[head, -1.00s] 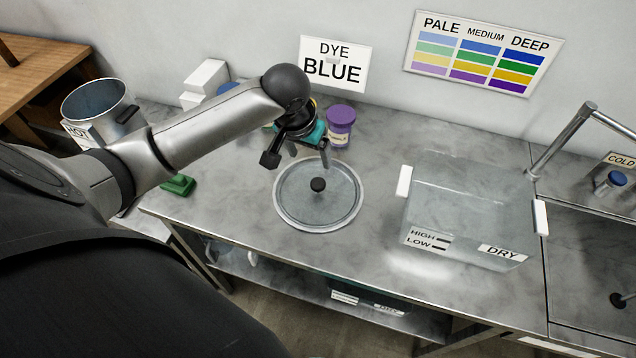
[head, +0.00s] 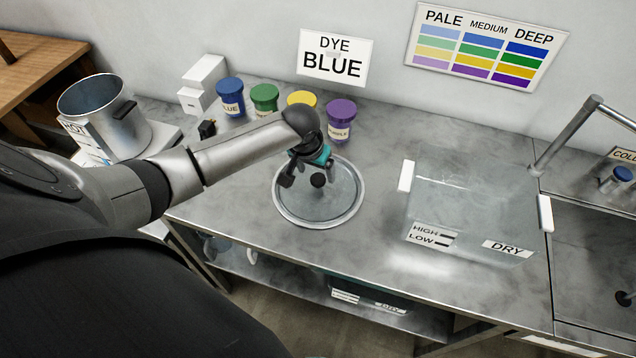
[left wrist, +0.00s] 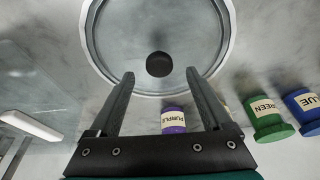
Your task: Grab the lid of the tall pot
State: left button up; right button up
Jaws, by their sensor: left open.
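The lid (head: 330,207) is a round, clear disc with a metal rim and a black knob (head: 318,180). It lies flat on the steel counter. My left gripper (head: 302,182) is over the lid's left part, close to the knob. In the left wrist view the gripper (left wrist: 160,82) is open, and the lid's knob (left wrist: 159,64) appears just beyond and between its fingertips, with nothing held. The tall metal pot (head: 103,118) stands uncovered at the left, on a white hot plate labelled HOT. My right gripper is not in view.
Several dye jars, including a purple jar (head: 340,120) and a green jar (head: 264,98), stand along the wall behind the lid. A clear tank (head: 465,215) marked DRY stands right of it. A sink with a tap (head: 565,135) is at far right. The front counter is clear.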

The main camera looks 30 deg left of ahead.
aim_at(318, 178)
pick_arm(q)
jog(key=shift+b+x, duration=0.3)
jog(key=shift+x, duration=1.2)
jog(key=shift+c, duration=0.4)
grip_shut()
